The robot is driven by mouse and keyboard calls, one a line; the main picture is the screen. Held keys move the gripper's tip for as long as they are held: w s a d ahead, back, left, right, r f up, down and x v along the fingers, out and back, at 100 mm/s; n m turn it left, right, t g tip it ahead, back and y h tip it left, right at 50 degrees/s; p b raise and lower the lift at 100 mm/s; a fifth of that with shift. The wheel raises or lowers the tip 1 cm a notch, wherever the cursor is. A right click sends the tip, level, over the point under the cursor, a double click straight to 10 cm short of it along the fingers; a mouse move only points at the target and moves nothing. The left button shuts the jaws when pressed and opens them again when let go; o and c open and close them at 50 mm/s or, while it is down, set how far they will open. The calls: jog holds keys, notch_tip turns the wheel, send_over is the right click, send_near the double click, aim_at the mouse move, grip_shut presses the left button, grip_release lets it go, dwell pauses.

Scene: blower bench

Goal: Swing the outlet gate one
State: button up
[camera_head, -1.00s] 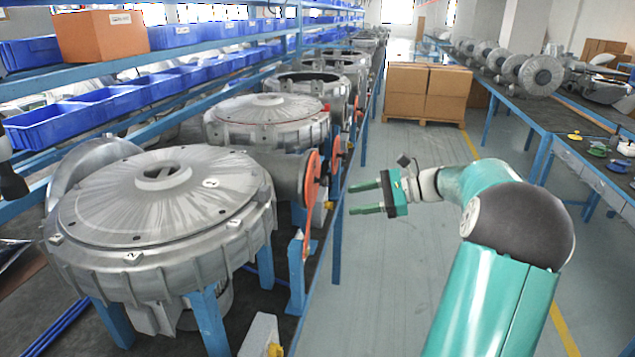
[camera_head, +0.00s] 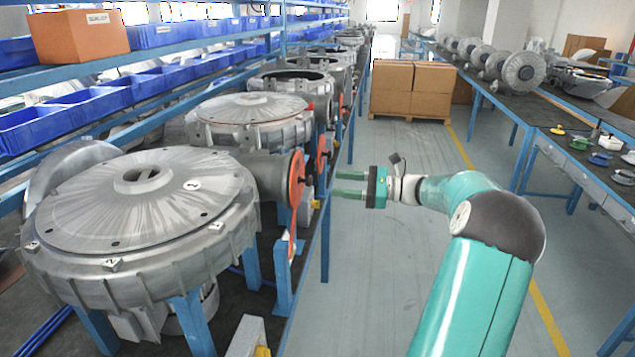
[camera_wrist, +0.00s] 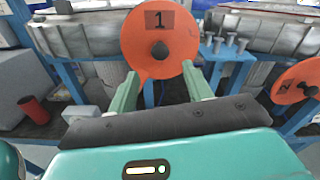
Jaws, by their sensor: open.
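Outlet gate one is an orange disc with a "1" label and a dark central knob (camera_wrist: 160,42), straight ahead in the wrist view. In the head view the gate (camera_head: 296,180) shows nearly edge-on at the outlet of the nearest grey blower (camera_head: 140,205), whose lid is marked 1. The gate covers the outlet mouth, as far as I can see. My gripper (camera_head: 335,184) is open and empty, to the right of the gate, pointing at it with a gap between. In the wrist view my two green fingers (camera_wrist: 163,82) appear below and either side of the knob.
A second orange gate (camera_wrist: 298,82) stands at the right in the wrist view. A red cylinder (camera_wrist: 34,110) is at the left. The blue bench frame (camera_head: 325,235) runs beside the aisle. The aisle floor (camera_head: 375,270) is clear. Cardboard boxes (camera_head: 412,90) stand farther back.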

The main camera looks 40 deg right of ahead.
jog(key=x, duration=0.7)
jog(key=shift+c, duration=0.4)
grip_shut()
